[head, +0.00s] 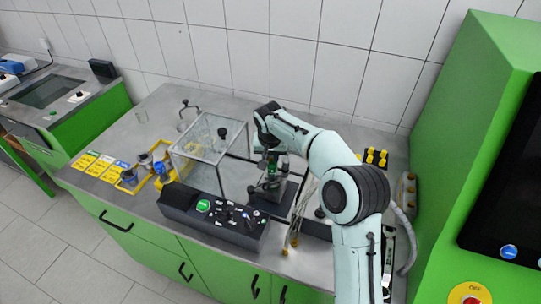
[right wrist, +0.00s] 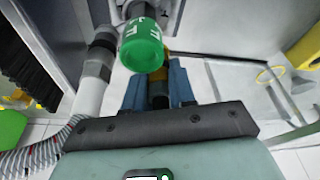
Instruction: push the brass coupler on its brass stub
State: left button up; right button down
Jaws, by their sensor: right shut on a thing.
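My right gripper (head: 268,178) reaches down over the pump rig near the middle of the bench. In the right wrist view its two blue fingers (right wrist: 155,78) are closed around a small brass-coloured piece, which I take to be the brass coupler (right wrist: 165,72). Only a sliver of the coupler shows between the fingers. A green round cap (right wrist: 141,46) with white letters sits just beyond the fingertips and covers part of the view. I cannot make out the brass stub, nor whether the coupler touches it. My left gripper is not in view.
A clear box (head: 203,150) stands left of the rig, behind a dark control panel (head: 214,212). Hoses with brass ends (head: 290,243) hang by the front edge. A grey hose with a dark fitting (right wrist: 97,65) runs close beside the fingers. A green cabinet (head: 460,150) stands right.

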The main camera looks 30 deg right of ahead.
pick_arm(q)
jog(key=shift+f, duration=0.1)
pick_arm(e)
jog(key=shift+f, duration=0.25)
dwell(0.6)
jog(key=c, duration=0.9)
grip_release()
jog(key=shift+o, duration=0.2)
jog(key=shift+w+r+p, duration=0.1)
jog(key=shift+r+p, duration=0.8)
jog(key=shift+r, duration=2.65)
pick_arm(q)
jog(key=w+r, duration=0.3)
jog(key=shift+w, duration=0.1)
